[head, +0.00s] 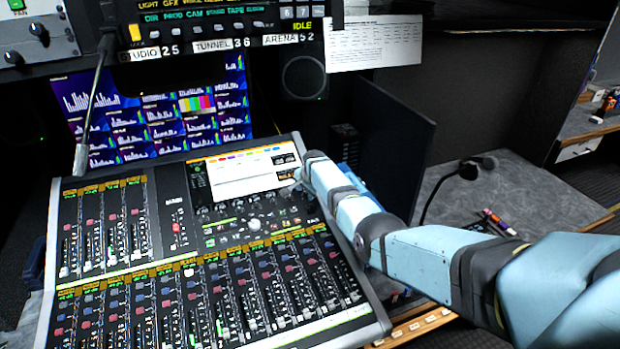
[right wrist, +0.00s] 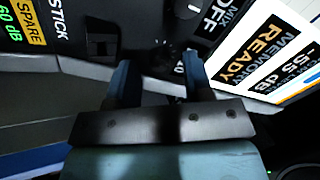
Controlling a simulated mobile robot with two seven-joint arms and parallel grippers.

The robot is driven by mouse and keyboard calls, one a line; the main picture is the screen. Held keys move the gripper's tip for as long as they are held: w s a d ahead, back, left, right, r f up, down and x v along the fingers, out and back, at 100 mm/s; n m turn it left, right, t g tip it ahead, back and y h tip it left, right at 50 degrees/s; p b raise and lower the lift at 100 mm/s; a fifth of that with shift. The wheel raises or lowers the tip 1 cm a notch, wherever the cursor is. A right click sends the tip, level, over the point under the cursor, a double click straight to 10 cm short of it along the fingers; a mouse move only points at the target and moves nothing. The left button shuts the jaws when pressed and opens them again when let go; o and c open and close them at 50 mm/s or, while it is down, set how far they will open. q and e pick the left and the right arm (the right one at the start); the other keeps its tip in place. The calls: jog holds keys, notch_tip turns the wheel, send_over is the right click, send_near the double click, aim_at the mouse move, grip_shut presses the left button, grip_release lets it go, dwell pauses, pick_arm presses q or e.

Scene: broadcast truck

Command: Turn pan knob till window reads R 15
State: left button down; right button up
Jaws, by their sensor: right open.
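The mixing console (head: 150,215) lies tilted below the monitors. My right gripper (head: 292,187) reaches its upper right corner, beside the console screen (head: 238,180). In the right wrist view the two blue fingers (right wrist: 157,78) are apart, over the dark panel. A dark round shape, perhaps the pan knob (right wrist: 160,52), shows dimly between and beyond the fingertips; contact cannot be told. The right finger partly covers small scale lettering. A window with R 15 cannot be made out. The part of the screen (right wrist: 262,60) in the wrist view reads MEMORY READY and -55 dB.
A knob with a white mark (right wrist: 188,8) sits near the MIX OFF lettering. A dark upright panel (head: 395,145) stands behind my right arm.

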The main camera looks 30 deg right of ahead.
jog(key=p+v, duration=0.1)
jog(key=v, duration=1.1)
jog(key=shift+s+r, duration=0.2)
jog(key=shift+r, duration=0.15)
jog(key=shift+a, duration=0.1)
